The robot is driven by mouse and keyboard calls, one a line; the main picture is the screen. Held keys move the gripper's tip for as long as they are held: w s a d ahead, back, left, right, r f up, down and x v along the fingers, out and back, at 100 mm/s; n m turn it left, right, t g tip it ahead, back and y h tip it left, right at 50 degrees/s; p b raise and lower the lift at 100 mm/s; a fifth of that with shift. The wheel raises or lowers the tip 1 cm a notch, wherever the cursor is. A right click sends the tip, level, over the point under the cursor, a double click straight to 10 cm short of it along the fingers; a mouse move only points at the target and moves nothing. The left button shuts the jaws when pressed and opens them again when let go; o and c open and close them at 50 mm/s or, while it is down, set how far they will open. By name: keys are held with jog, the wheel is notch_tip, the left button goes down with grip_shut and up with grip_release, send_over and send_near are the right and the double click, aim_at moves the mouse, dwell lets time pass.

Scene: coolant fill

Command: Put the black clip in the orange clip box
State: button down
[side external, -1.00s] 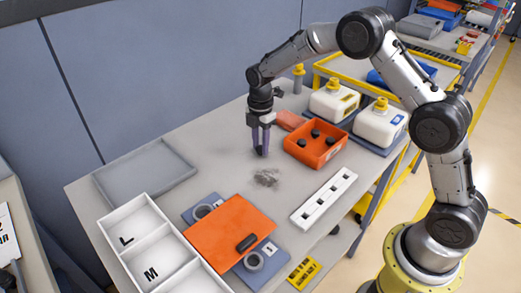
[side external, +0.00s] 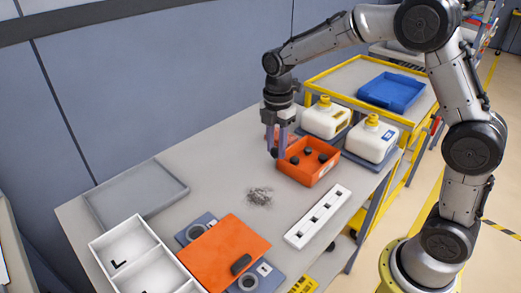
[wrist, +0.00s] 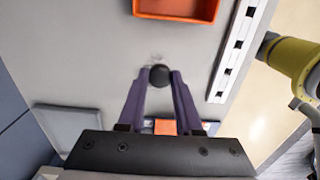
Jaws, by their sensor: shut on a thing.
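My gripper (side external: 277,152) is shut on a small round black clip (wrist: 159,75), which sits between the fingertips in the wrist view. In the side view the clip (side external: 274,153) shows dark at the fingertips, just left of the orange clip box (side external: 310,177). The box is open-topped, with a few black clips (side external: 308,151) inside. In the wrist view the near part of the box (wrist: 175,14) shows at the top edge, ahead of the fingertips and apart from the held clip. How high the clip is above the table is hard to tell.
White jugs (side external: 370,141) with yellow caps stand behind the box. A white slotted strip (side external: 318,217) lies in front of it. A dark smudge (side external: 259,196) marks the table. An orange plate (side external: 225,252), white divided tray (side external: 130,246) and grey tray (side external: 136,195) are at left front.

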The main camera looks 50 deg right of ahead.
jog(key=s+d+r+m, duration=0.2)
jog(key=s+d+m, duration=0.15)
jog(key=s, duration=0.55)
jog(key=s+d+r+m, duration=0.1)
jog(key=s+d+m, duration=0.3)
jog(key=s, duration=0.5)
jog(key=shift+m, duration=0.75)
jog(key=w+d+f, duration=0.1)
jog(key=w+f, duration=0.2)
jog(key=w, duration=0.1)
jog(key=w+d+f, duration=0.1)
jog(key=w+f, duration=0.2)
jog(key=w, duration=0.1)
jog(key=w+f, duration=0.2)
jog(key=w, duration=0.3)
jog(key=shift+d+f, duration=0.4)
jog(key=shift+w+d+f, duration=0.1)
jog(key=shift+w+f, duration=0.1)
jog(key=shift+f, duration=1.75)
jog(key=shift+f, duration=0.1)
jog(key=c, duration=0.9)
grip_release()
jog(key=shift+o, duration=0.2)
